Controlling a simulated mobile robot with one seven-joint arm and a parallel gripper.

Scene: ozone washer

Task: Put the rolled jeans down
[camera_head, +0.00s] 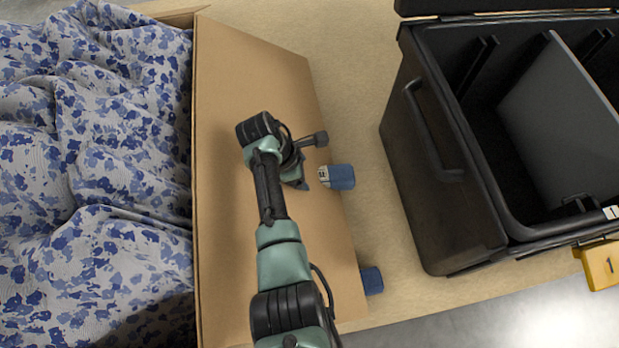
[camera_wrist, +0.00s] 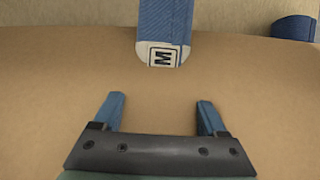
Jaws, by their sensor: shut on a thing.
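The rolled jeans (camera_head: 341,177) are a blue denim roll with a white label end, lying across the outer edge of a cardboard flap. In the wrist view, the rolled jeans (camera_wrist: 162,30) show at the top centre, with the black M label facing me and the far end out of frame. My gripper (camera_head: 322,168) is over the flap, just left of the label end. In the wrist view, the two blue fingers of my gripper (camera_wrist: 160,100) stand apart. No thing shows between them, and the label end is beyond the fingertips.
The cardboard flap (camera_head: 235,120) lies under my arm, beside blue floral cloth (camera_head: 90,130) on the left. Another blue roll (camera_head: 372,281) shows at the flap's lower right edge. Bare tan surface (camera_head: 355,90) lies between flap and bin.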

